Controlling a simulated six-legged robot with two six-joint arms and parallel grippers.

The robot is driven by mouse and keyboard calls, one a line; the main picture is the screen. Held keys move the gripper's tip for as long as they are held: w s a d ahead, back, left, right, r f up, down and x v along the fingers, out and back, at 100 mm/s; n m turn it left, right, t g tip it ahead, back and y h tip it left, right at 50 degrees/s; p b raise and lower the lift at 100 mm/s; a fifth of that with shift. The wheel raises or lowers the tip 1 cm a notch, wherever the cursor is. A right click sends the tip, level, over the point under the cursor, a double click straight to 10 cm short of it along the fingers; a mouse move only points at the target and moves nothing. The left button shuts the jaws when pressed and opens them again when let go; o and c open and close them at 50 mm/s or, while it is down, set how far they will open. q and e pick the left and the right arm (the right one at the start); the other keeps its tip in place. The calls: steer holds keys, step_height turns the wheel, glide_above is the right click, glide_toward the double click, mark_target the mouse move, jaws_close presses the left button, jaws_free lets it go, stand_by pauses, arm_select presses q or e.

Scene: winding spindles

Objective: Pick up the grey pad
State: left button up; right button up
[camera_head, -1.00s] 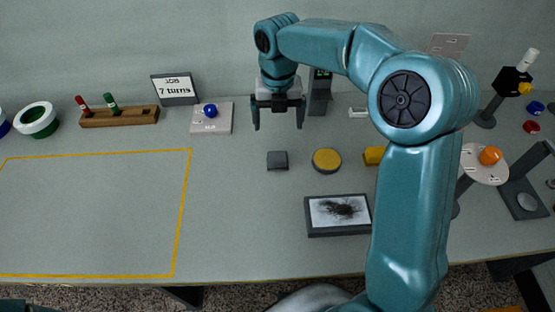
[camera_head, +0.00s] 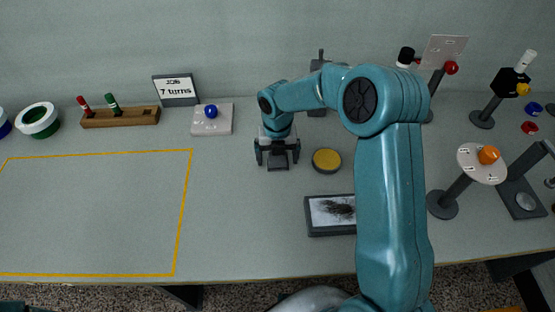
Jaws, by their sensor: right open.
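The grey pad (camera_head: 278,166) is a small dark grey block lying on the grey table. My right gripper (camera_head: 278,161) is open and reaches down over the pad, with one finger on each side of it. The pad shows between the fingers, and its upper part is hidden by the gripper. I cannot tell whether the fingers touch it. My left gripper is not in view.
A round yellow pad (camera_head: 326,160) lies close to the right of the gripper. A framed picture (camera_head: 318,229) is nearer, partly behind my arm. The yellow-outlined area (camera_head: 183,215) is empty.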

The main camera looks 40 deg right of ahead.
steer(key=shift+s, duration=0.15)
steer(key=c, duration=1.1)
steer(key=shift+c, duration=0.2)
step_height(320, 180, up, 20)
steer(key=p, duration=0.1)
steer(key=o, duration=0.5)
steer(key=c, duration=0.4)
